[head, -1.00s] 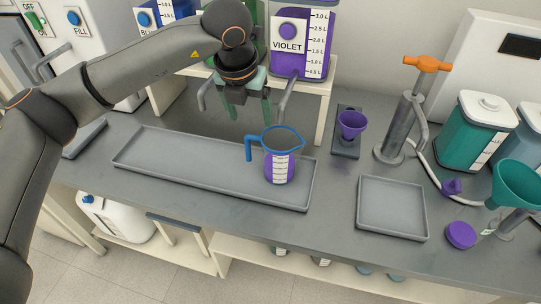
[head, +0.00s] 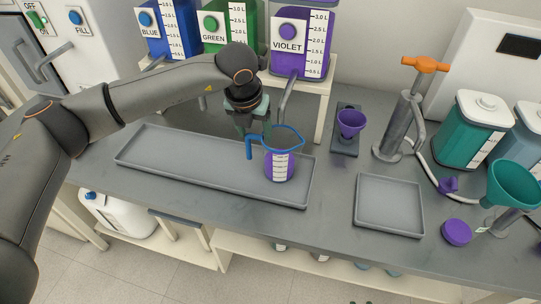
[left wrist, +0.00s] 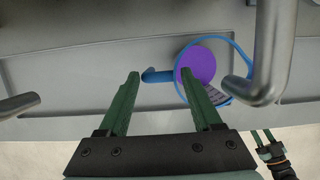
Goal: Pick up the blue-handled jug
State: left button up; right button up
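The blue-handled jug (head: 279,165) stands upright on the long grey tray (head: 180,163), holding purple liquid, with a white scale on its side. Its blue handle points left in the head view. My left gripper (head: 256,131) is behind and above the handle, partly hidden by the arm. In the left wrist view, the left gripper (left wrist: 171,76) is open, with two green fingers apart and empty. The jug's handle (left wrist: 157,76) shows between the fingertips, farther off; contact is not visible. My right gripper (left wrist: 262,138) shows small at the lower right, its fingers apart.
Metal spouts of the violet dispenser (head: 303,45) and its neighbours hang close to my left gripper; one spout (left wrist: 272,60) crosses over the jug in the wrist view. A purple funnel (head: 351,122), pump (head: 400,125) and empty square tray (head: 390,205) are to the right.

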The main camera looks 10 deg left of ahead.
pick_arm(q)
grip_shut()
jog(key=shift+r, duration=0.2)
dwell(0.6)
